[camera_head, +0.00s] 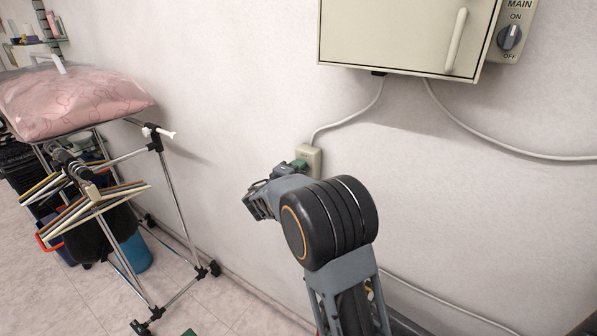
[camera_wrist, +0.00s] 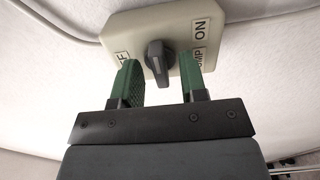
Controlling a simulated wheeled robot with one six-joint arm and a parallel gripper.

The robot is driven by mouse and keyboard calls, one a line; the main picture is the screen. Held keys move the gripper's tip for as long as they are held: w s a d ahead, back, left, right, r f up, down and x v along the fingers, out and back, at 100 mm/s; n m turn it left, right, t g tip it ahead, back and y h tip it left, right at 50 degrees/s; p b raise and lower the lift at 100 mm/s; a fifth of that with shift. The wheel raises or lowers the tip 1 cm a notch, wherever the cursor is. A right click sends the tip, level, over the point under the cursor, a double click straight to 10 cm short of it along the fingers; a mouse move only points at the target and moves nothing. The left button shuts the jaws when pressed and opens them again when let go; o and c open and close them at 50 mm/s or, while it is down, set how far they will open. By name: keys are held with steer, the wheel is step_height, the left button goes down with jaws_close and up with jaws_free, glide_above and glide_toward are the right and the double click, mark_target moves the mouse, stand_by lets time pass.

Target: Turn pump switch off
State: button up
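A PUMP label is partly covered by a finger. My gripper (camera_wrist: 165,80) is open, its green fingers either side of the knob, with no clear grip on it. It also shows in the head view (camera_head: 298,164), close to the box; the knob is hidden there.
A beige wall cabinet (camera_head: 408,35) hangs above, with a MAIN switch (camera_head: 510,37) at its right. A cable (camera_head: 352,122) runs from the cabinet to the pump switch. A rack with hangers (camera_head: 95,195) and a pink bag (camera_head: 70,100) stand at left.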

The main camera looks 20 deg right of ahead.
jaws_close()
stand_by(0.4)
steer(key=shift+n+p, duration=0.55)
steer(key=shift+n, duration=8.35)
jaws_free()
steer(key=shift+a, duration=0.1)
